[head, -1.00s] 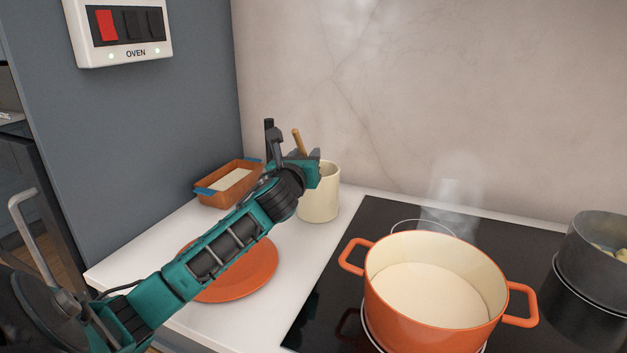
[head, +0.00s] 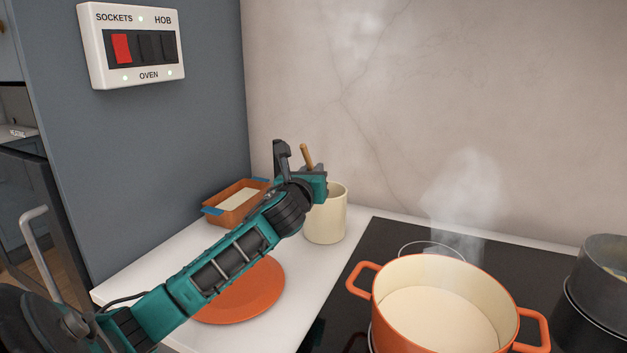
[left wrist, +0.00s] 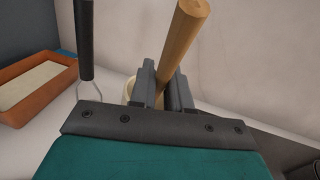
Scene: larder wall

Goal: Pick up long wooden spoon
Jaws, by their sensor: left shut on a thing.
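The long wooden spoon (left wrist: 182,45) shows its handle in the left wrist view, between the two fingers. Its upper end also shows in the head view (head: 306,156), above the cream crock (head: 326,215). My left gripper (left wrist: 162,88) is shut on the handle. In the head view the gripper (head: 312,176) is at the crock's mouth, and my wrist partly covers the crock. The spoon's lower part is hidden. My right gripper is not in view.
A dark-handled utensil (left wrist: 85,40) stands close left of the fingers. An orange loaf dish (head: 232,207) and orange plate (head: 240,296) are on the white counter. A steaming orange pot (head: 440,325) and a grey pan (head: 600,290) stand on the black hob.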

